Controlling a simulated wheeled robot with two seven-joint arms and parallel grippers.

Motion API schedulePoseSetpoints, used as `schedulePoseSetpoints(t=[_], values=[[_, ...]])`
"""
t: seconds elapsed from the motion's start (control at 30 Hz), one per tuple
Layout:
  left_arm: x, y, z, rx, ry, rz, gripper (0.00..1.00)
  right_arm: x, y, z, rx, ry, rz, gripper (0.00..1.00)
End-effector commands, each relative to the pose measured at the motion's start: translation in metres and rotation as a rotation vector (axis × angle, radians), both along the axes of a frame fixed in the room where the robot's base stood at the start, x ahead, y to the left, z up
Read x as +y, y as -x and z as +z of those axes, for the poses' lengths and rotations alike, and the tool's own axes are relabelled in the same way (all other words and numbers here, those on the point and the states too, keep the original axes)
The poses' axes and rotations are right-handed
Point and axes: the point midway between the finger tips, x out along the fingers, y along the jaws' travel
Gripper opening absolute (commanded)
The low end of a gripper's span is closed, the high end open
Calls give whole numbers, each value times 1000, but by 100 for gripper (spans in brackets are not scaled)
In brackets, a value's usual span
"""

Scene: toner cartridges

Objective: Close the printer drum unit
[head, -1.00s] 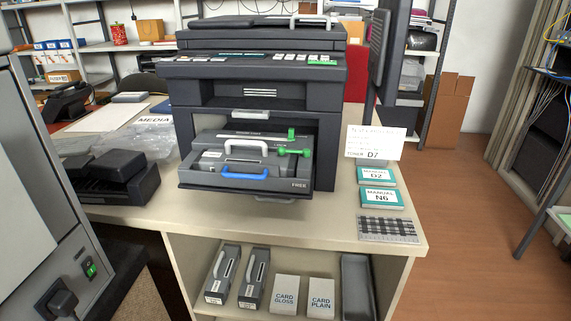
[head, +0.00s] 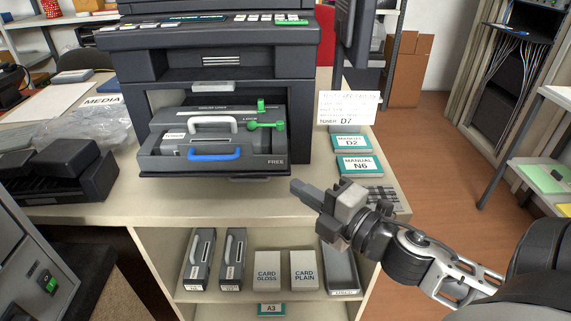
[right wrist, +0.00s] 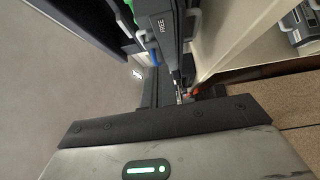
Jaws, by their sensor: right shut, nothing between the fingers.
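The dark grey printer (head: 210,55) stands on the counter. Its drum unit (head: 165,148) sticks out of the front bay on a dark tray marked FREE (head: 275,162). The unit has a white handle (head: 213,121), a blue handle (head: 214,155) and a green lever (head: 265,125) at its right, by the word LOCK. My right gripper (head: 298,188) is shut and empty, in front of and right of the tray's front right corner, apart from it in the head view. The right wrist view shows the FREE edge (right wrist: 163,25) ahead. My left gripper is out of view.
Manuals D2 (head: 352,143) and N6 (head: 359,165) and a note (head: 347,108) reading TONER D7 are right of the printer. A black device (head: 62,170) stands at left. Cartridges (head: 200,258) and card boxes (head: 267,270) fill the shelf below.

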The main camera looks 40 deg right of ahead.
Motion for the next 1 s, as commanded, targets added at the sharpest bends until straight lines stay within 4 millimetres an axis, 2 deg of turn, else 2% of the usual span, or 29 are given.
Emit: schedulePoseSetpoints(t=[0.1, 0.27, 0.43, 0.6, 1.0], values=[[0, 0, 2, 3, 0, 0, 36, 4, -22, 3, -4, 1, 0, 0], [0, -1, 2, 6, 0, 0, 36, 8, -46, 2, -3, -1, -1, 0], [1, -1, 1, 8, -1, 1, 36, -7, -66, -1, 2, 0, -3, 0], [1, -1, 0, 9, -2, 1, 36, -13, -75, -1, 4, -2, -3, 0], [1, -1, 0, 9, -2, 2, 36, -15, -77, -1, 4, -3, -2, 0]])
